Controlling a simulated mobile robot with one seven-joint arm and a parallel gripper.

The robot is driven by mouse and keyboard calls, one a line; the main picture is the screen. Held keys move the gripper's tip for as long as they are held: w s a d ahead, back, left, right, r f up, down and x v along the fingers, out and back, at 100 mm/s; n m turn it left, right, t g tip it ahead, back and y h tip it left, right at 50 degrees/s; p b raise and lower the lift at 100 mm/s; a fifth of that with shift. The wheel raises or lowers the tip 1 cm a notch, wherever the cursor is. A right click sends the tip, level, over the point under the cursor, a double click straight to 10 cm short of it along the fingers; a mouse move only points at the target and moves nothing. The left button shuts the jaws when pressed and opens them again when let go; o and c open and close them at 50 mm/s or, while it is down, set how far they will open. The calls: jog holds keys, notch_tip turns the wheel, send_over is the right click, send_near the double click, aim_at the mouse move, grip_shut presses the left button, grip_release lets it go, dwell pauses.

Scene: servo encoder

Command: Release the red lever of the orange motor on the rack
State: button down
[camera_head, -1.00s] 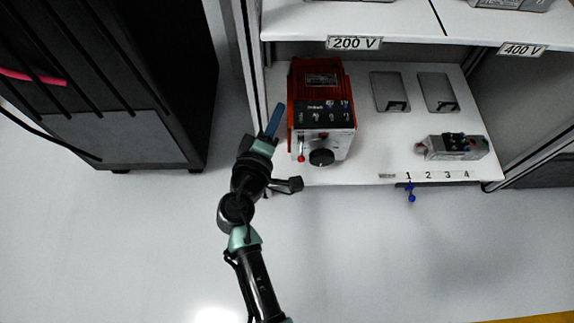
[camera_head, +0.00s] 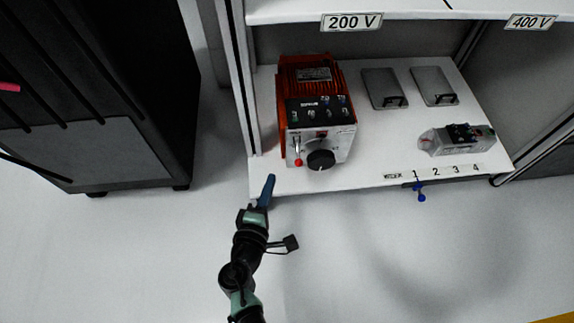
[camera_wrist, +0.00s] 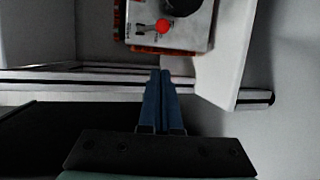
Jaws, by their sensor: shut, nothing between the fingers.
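The orange motor (camera_head: 312,75) with its black and silver front stands at the left of the lower rack shelf. Its red lever (camera_head: 298,161) is at the lower left of the front face, beside a round black knob (camera_head: 320,159). In the wrist view the red lever tip (camera_wrist: 163,26) shows near the top, below the knob. My gripper (camera_head: 269,180) has blue fingers, shut and empty, at the shelf's front left edge, a little left of and below the lever. In the wrist view the closed fingers (camera_wrist: 160,74) point toward the motor, with the lever apart from them.
A grey device (camera_head: 458,140) sits on the shelf at the right, near a numbered label strip. Two grey plates (camera_head: 385,88) lie behind it. A rack post (camera_head: 242,90) rises left of the motor. A dark cabinet (camera_head: 90,100) stands further left.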

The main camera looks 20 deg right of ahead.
aim_at(298, 155)
jog(key=b+x, duration=0.4)
jog(key=x, duration=0.5)
jog(key=shift+w+d+f+b, duration=0.15)
jog(key=shift+w+f+b, duration=0.05)
jog(key=shift+b, duration=0.1)
jog(key=shift+s+d+r, duration=0.15)
jog(key=shift+s+d, duration=0.1)
jog(key=shift+s, duration=0.3)
jog(key=shift+s+d+r, duration=0.2)
jog(key=shift+s, duration=0.4)
jog(key=shift+s+d+r, duration=0.15)
jog(key=shift+s+d, duration=0.1)
jog(key=shift+s, duration=0.3)
jog(key=shift+r+p, duration=0.1)
jog(key=shift+p, duration=0.4)
jog(key=shift+r+p, duration=0.15)
jog(key=shift+p, duration=0.7)
